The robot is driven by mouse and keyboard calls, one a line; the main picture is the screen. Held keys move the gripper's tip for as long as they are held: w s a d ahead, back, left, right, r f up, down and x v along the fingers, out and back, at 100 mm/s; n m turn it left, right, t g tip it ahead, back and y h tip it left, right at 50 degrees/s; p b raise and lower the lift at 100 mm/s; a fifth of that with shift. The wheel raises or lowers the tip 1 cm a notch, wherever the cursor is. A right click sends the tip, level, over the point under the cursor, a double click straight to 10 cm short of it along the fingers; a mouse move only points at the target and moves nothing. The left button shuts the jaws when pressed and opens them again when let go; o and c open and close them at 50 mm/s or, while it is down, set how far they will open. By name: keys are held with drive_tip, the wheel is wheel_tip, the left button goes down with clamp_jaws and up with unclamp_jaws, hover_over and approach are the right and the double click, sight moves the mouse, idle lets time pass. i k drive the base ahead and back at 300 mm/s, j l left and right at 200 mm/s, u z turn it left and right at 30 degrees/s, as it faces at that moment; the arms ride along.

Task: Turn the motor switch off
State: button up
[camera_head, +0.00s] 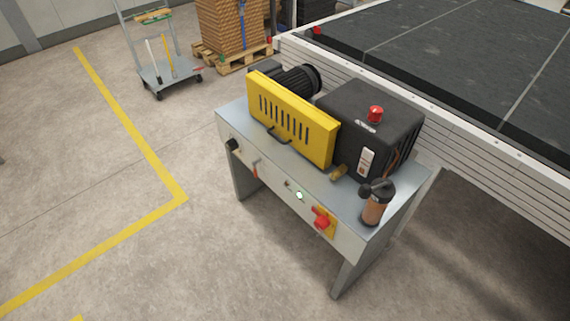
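A grey metal bench (340,202) stands in the middle and carries the machine. A red rotary switch on a yellow plate (322,218) sits on the right part of its front panel. I cannot tell its exact turn position. A black knob (232,145) is at the panel's left end, with a small red lever (254,170) nearby. Which control is labelled for the motor is too small to read. A black motor (300,80) sits behind a yellow vented guard (290,118). My gripper is not in view.
A black box with a red button (376,113) and a brown-and-black canister (376,203) stand on the bench. A large conveyor (450,50) runs behind it. A cart (165,72) and pallet (232,62) are farther back. Floor in front and left is clear.

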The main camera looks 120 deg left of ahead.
sight(322, 222)
drive_tip(key=u, duration=3.7)
drive_tip(key=i+l, duration=0.75)
